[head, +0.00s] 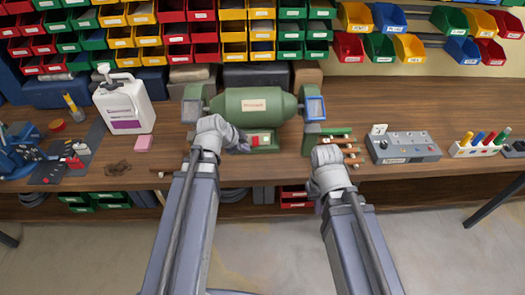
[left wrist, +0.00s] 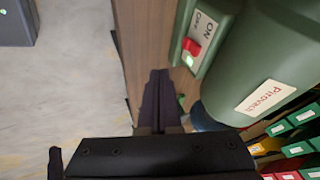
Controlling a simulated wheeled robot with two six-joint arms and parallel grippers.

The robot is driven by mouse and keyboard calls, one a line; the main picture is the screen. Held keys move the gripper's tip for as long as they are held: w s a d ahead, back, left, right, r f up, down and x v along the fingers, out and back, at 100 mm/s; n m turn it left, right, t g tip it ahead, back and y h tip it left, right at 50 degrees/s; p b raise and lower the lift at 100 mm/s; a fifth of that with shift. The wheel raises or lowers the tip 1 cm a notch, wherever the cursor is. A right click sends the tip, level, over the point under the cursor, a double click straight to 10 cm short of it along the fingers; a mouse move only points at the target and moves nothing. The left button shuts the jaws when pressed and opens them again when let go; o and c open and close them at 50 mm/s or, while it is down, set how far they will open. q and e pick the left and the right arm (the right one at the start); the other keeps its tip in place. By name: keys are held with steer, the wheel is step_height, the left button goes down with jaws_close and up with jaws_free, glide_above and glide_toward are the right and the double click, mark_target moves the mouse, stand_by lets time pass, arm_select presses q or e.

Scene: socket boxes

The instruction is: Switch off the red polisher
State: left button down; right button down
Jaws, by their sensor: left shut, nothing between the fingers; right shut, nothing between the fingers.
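A bench machine with a green body (head: 254,104) and a round wheel housing at each end stands on the workbench; no red-bodied polisher shows. A red switch (head: 255,141) is on its green base. In the left wrist view the red rocker switch (left wrist: 192,47) sits beside ON and OFF lettering; I cannot tell which way it is set. My left gripper (head: 239,147) is shut and empty, just left of the switch and apart from it. Its closed dark fingers also show in the left wrist view (left wrist: 158,77). My right gripper (head: 327,152) is at the bench front, its fingers mostly hidden.
A white jug (head: 125,104) and pink block (head: 144,143) stand left, near a blue device (head: 22,150). Green-handled tools (head: 338,131) lie near my right gripper. A grey socket box (head: 403,147) and a rack of coloured pens (head: 480,146) are right. Bins fill the back.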

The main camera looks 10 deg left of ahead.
mark_target(256, 142)
arm_select(q)
steer(key=shift+w+a+r, duration=0.1)
stand_by(0.5)
steer(key=b+x, duration=0.8)
steer(key=x, duration=0.2)
steer(key=shift+b, duration=0.4)
steer(key=w, duration=0.3)
steer(key=shift+a+f, duration=0.3)
steer(key=shift+a, duration=0.05)
steer(key=shift+w+a, duration=0.15)
steer(key=shift+w, duration=0.3)
steer(key=shift+f, duration=0.1)
